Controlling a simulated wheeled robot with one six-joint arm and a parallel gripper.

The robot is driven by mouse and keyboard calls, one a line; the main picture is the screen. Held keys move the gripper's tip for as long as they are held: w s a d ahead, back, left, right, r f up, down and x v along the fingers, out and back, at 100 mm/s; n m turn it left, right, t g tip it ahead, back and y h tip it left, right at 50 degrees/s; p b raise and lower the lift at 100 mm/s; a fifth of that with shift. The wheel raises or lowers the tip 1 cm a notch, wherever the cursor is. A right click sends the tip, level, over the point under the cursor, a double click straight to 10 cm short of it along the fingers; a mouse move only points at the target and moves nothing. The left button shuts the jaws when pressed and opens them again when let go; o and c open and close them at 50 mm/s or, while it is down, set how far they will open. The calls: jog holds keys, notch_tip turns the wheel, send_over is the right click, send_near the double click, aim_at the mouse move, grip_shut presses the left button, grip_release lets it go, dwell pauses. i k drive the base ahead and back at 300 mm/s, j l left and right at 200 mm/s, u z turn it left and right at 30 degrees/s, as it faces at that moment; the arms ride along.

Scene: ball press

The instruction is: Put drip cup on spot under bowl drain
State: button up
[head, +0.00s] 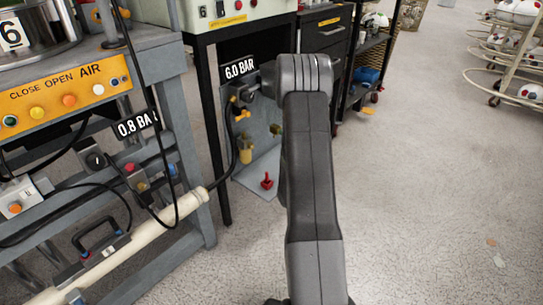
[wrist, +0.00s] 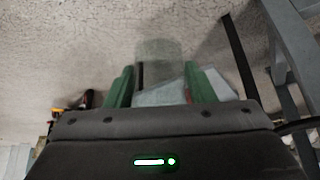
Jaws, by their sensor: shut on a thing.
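In the wrist view my gripper (wrist: 162,92) has its two green fingers shut on a clear, see-through cup (wrist: 160,52). I take this to be the drip cup. The cup stands out beyond the fingertips, with speckled floor behind it. In the head view my dark grey arm runs up the middle and hides the gripper and the cup. The bowl drain and the spot under it are not clearly visible in either view.
At the left of the head view stands a grey press frame (head: 197,160) with an orange AIR panel (head: 70,95). A black-legged table (head: 215,150) and a black drawer cabinet (head: 325,35) stand behind. Wire racks with balls (head: 520,45) are at right.

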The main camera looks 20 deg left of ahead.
aim_at(274, 163)
jog(key=i+j, duration=0.65)
jog(key=j, duration=0.2)
jog(key=i+z, duration=0.05)
